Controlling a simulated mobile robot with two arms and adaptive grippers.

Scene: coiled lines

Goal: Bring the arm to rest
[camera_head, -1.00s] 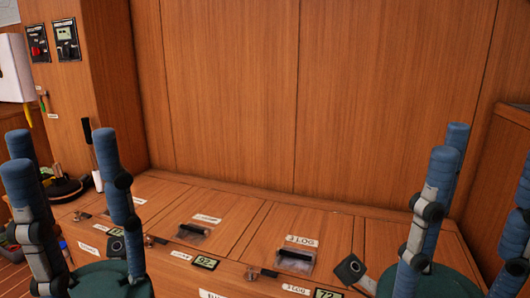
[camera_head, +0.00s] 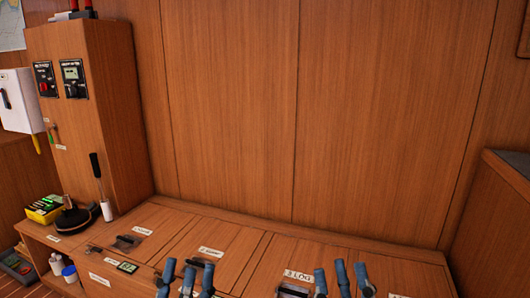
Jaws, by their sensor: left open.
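My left gripper (camera_head: 186,279) shows at the bottom edge, in front of the wooden bench. Its blue-padded fingers point up and stand apart, with nothing seen between them. My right gripper (camera_head: 342,280) shows at the bottom edge further right. Its blue-padded fingers also point up and stand apart, and it looks empty. The palms and both arms are cut off below the picture. I cannot tell whether either gripper touches the bench.
The wooden bench (camera_head: 237,236) has labelled lids and recessed handles. A tall cabinet (camera_head: 95,130) with switch panels stands at the left. A black-handled tool (camera_head: 97,172), a dark round object (camera_head: 75,219) and a yellow box (camera_head: 44,208) stand beside it. A dark-topped unit is at right.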

